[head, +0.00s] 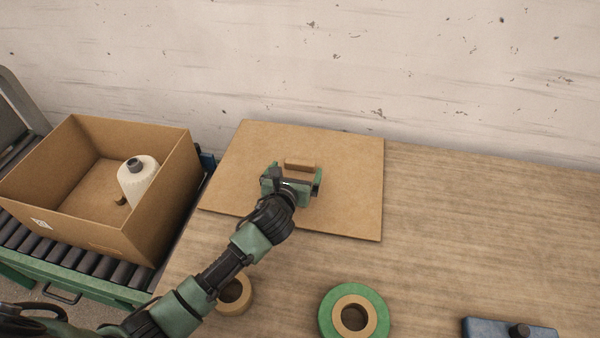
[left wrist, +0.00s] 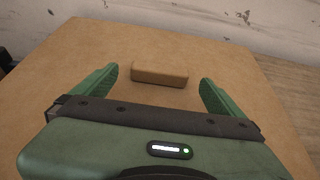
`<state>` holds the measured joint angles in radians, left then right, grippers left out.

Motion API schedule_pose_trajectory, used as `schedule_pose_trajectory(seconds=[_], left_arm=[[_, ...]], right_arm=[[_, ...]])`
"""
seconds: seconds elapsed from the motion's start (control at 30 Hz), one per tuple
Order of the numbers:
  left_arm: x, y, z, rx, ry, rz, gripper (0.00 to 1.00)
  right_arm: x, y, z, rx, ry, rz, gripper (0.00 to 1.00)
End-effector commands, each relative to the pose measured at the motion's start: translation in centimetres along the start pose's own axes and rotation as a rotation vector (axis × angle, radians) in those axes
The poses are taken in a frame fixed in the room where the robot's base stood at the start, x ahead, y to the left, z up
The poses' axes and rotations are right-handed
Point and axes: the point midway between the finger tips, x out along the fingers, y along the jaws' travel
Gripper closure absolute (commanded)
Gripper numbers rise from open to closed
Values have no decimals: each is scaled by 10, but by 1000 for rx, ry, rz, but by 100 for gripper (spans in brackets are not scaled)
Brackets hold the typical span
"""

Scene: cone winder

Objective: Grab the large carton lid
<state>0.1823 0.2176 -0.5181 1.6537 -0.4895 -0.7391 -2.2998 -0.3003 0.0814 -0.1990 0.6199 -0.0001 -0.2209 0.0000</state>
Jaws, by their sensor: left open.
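The large carton lid (head: 345,200) is a flat brown cardboard sheet lying on the wooden table near the wall. A small block-shaped handle (head: 300,164) stands up on its middle. My left gripper (head: 292,178) is over the lid, just on the near side of the handle, open and empty. In the left wrist view the handle (left wrist: 160,73) shows ahead, between the lines of the two green fingers (left wrist: 158,88), with a gap on each side. The lid (left wrist: 110,50) fills most of that view. My right gripper is not in view.
An open carton (head: 150,225) with a white yarn cone (head: 138,182) inside stands on a roller conveyor (head: 85,262) at the left. A green-and-tan ring (head: 376,308), a tan ring (head: 238,292) and a blue-grey object (head: 490,328) lie along the near side. The table's right side is clear.

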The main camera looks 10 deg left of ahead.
Motion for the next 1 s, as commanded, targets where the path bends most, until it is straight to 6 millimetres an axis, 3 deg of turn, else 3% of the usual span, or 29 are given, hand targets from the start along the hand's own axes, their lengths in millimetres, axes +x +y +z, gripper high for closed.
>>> schedule_pose_trajectory(seconds=[0.23,0.5,0.83,0.87,1.0], left_arm=[[18,0,3,-3,2,1,0],[52,-1,3,-2,1,1,0],[59,-1,3,-1,1,0,0],[59,-1,3,-1,1,0,3],[59,-1,3,-1,1,0,42]], right_arm=[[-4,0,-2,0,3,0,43],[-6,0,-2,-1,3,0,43],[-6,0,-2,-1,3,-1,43],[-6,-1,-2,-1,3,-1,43],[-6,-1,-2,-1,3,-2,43]])
